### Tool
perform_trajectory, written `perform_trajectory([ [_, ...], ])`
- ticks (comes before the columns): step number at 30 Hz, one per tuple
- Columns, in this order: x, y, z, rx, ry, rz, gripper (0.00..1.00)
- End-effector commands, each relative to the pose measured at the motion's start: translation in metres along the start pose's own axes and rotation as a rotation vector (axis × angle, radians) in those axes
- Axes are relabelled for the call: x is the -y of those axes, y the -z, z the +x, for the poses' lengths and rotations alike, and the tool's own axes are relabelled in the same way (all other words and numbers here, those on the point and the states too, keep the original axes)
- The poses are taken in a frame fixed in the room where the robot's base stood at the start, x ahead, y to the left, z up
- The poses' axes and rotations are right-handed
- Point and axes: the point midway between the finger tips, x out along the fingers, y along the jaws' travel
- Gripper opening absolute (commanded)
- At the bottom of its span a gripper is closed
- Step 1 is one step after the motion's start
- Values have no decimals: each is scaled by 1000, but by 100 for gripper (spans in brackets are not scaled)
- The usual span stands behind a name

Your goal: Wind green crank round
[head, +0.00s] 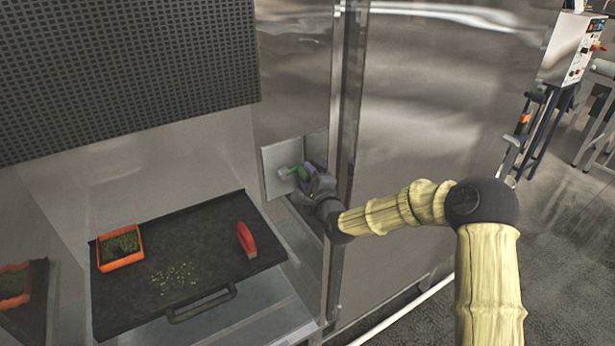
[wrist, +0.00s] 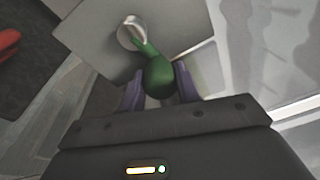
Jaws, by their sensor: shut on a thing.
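The green crank (head: 288,171) sits on a grey metal plate (head: 279,154) on the machine's wall, right of the black tray. In the wrist view its round green knob (wrist: 158,76) is between the purple fingers, and its arm runs up and left to a pale metal hub (wrist: 131,33). My gripper (head: 307,172) is shut on the green crank's knob. In the wrist view my gripper (wrist: 159,92) has a finger on each side of the knob. The far side of the knob is hidden.
A black tray (head: 205,224) with a front handle carries an orange box (head: 120,247), a red object (head: 247,240) and scattered green bits. A steel post (head: 347,110) and a large steel panel (head: 440,100) stand close to my arm.

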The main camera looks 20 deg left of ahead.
Motion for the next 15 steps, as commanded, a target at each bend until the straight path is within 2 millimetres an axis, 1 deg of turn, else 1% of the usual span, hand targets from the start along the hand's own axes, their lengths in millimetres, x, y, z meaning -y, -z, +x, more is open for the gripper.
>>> perform_trajectory([
  [8,-1,0,0,3,8,-47,9],
  [15,1,-2,0,10,30,-167,9],
])
